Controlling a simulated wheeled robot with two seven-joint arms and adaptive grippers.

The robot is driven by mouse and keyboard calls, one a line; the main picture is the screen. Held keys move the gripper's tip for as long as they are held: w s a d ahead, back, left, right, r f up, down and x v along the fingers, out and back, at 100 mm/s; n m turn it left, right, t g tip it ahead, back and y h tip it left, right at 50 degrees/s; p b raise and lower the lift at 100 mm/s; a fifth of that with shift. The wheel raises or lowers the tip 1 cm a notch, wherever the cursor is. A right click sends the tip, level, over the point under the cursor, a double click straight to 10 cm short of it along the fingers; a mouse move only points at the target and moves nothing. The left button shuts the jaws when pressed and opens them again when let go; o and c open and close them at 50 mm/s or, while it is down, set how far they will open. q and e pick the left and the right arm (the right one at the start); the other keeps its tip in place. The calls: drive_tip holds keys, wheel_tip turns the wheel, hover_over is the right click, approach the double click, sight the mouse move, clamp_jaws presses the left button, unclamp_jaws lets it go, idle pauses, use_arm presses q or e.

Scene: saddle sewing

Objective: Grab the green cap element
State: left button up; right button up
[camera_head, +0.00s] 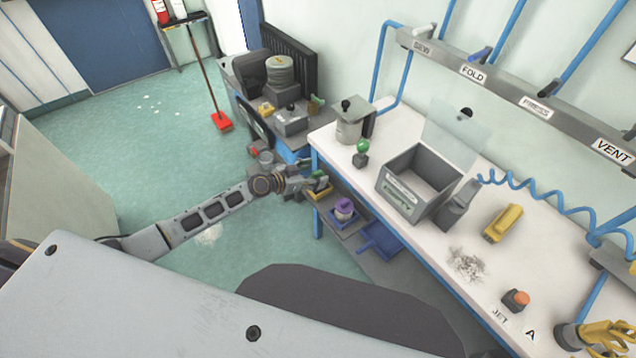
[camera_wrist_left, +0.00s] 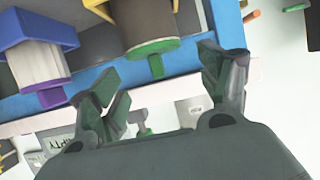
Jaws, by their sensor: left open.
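In the left wrist view a green cap-like piece (camera_wrist_left: 152,47) with a short tab sits at the end of a brown cylinder, at the top middle. My left gripper (camera_wrist_left: 165,88) is open, its two fingers apart on either side of the tab's line, with the cap beyond the fingertips. Nothing is visibly held. In the head view my left gripper (camera_head: 308,185) is by the shelf at the left end of the white table; the cap there cannot be told apart from the greenish fingers. My right gripper is not in view.
The white table (camera_head: 400,235) carries a grey open box (camera_head: 405,195), a green-knobbed piece (camera_head: 362,147) and a yellow tool (camera_head: 502,223).

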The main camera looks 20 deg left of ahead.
use_arm(q)
drive_tip(key=shift+c, duration=1.5)
drive_tip(key=c, duration=1.1)
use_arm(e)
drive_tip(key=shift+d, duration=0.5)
use_arm(q)
drive_tip(key=shift+r, duration=0.15)
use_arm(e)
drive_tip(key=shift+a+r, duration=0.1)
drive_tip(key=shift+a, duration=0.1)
